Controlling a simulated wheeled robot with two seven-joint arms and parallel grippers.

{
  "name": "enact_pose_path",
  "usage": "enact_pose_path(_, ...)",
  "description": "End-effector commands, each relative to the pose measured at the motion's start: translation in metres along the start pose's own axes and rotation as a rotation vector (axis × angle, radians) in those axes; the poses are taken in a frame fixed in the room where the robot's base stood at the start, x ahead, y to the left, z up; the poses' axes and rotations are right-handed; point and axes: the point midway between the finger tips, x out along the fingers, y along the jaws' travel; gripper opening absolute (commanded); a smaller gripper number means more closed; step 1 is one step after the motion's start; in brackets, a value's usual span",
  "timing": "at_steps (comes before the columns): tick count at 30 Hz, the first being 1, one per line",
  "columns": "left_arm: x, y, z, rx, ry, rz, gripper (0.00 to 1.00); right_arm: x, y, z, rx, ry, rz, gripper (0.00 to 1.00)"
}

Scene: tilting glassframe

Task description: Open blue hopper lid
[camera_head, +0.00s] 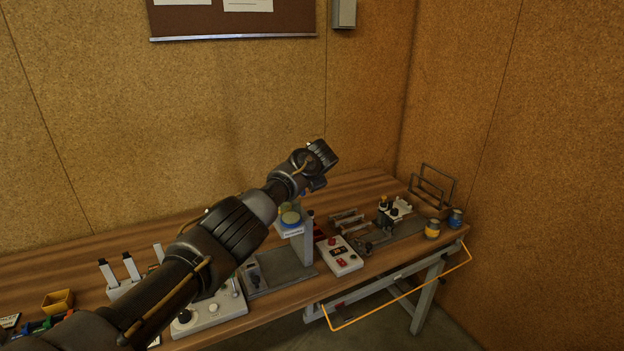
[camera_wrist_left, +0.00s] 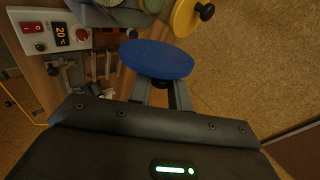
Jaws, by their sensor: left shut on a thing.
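The blue lid (camera_wrist_left: 157,58) is a round disc in the left wrist view. A dark knob on it (camera_wrist_left: 163,83) sits between my left fingers. In the head view my left gripper (camera_head: 319,181) is shut on the lid, whose blue edge (camera_head: 318,186) shows just under the hand. A hopper with a round blue and yellow-green top (camera_head: 290,218) stands on a grey post below and left of the hand. The lid looks apart from that top. My right gripper is not in view.
A yellow disc with a black knob (camera_wrist_left: 188,17) is close to the blue lid. The air above the bench is clear.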

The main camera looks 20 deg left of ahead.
Motion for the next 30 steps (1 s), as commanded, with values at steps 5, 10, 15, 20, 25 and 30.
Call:
enact_pose_path(5,0.001,0.000,0.000,-0.001,-0.001,0.000,0.00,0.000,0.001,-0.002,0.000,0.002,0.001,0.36)
enact_pose_path(10,0.001,0.000,0.000,-0.001,-0.001,0.000,0.32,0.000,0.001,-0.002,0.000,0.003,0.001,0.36)
enact_pose_path(15,0.000,0.001,-0.001,0.000,0.000,0.000,0.36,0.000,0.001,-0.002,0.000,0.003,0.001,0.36)
enact_pose_path(20,0.000,0.001,-0.002,0.000,0.001,0.001,0.36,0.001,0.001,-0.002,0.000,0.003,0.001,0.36)
enact_pose_path(25,-0.007,0.003,-0.003,0.000,0.005,0.003,0.36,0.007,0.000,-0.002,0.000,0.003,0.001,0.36)
enact_pose_path(30,-0.024,0.003,-0.001,0.000,0.005,0.000,0.36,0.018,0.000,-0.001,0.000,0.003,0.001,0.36)
